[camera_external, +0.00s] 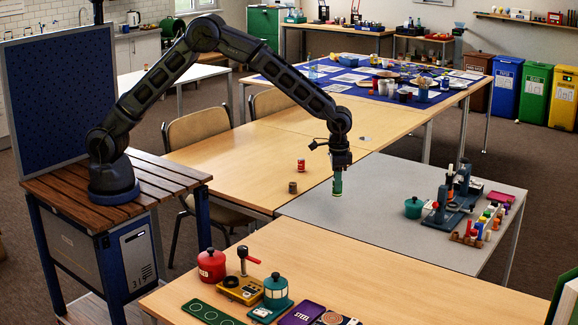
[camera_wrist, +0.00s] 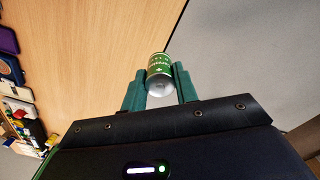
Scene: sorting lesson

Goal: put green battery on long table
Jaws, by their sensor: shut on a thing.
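My gripper (camera_external: 338,178) hangs pointing down in the outside view, in front of the grey tabletop (camera_external: 385,185). It is shut on a green battery (camera_external: 337,189), which shows below the fingers, clear of any surface. In the wrist view the battery (camera_wrist: 159,66), green with white print and a silvery end, sits between the two green fingers of my gripper (camera_wrist: 160,84). A long run of light-wood tables (camera_external: 235,160) lies behind and left of the gripper. Another light-wood table (camera_external: 375,270) is in front. I cannot tell which one the task calls the long table.
A red can (camera_external: 301,165) and a small brown cylinder (camera_external: 292,187) stand on the middle wood table. The front table holds a red pot (camera_external: 211,265), a teal pot (camera_external: 276,290) and trays.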

